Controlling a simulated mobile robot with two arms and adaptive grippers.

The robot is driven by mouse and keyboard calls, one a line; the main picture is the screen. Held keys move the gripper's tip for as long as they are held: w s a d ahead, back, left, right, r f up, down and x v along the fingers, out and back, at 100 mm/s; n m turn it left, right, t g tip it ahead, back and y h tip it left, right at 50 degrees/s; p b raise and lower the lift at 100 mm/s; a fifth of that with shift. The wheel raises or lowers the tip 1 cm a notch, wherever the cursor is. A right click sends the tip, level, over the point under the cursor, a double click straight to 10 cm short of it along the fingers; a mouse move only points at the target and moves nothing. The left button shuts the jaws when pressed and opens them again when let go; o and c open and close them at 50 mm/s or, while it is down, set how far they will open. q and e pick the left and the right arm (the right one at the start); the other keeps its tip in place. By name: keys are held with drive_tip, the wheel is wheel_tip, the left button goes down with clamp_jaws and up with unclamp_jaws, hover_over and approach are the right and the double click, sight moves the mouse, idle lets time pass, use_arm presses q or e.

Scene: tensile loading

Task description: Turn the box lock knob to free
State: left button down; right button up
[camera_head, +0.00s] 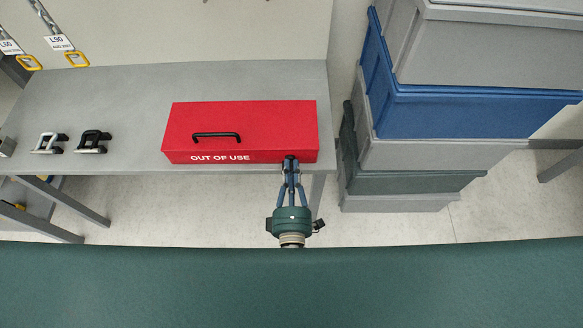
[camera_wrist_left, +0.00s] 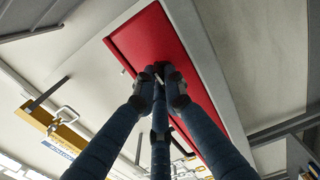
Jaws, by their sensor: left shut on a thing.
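A red box (camera_head: 270,130) marked "OUT OF USE" sits shut on the grey table, with a black handle (camera_head: 217,136) on its lid. The box also shows in the left wrist view (camera_wrist_left: 138,45). My left gripper (camera_head: 290,172) is at the right part of the box's front face, its fingers closed together there. In the left wrist view the fingertips (camera_wrist_left: 160,80) meet against the red face. The lock knob is hidden behind the fingers, so its angle cannot be told. My right gripper is not in view.
The grey table (camera_head: 110,100) holds a white clamp-like piece (camera_head: 48,143) and a black one (camera_head: 93,142) at left. Stacked grey and blue crates (camera_head: 470,110) stand close to the table's right end. Tags and yellow-ended chains (camera_head: 76,59) hang at the upper left.

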use_arm(q)
drive_tip(key=shift+f, duration=0.15)
drive_tip(key=c, duration=1.8)
unclamp_jaws()
drive_tip(key=s, duration=1.2)
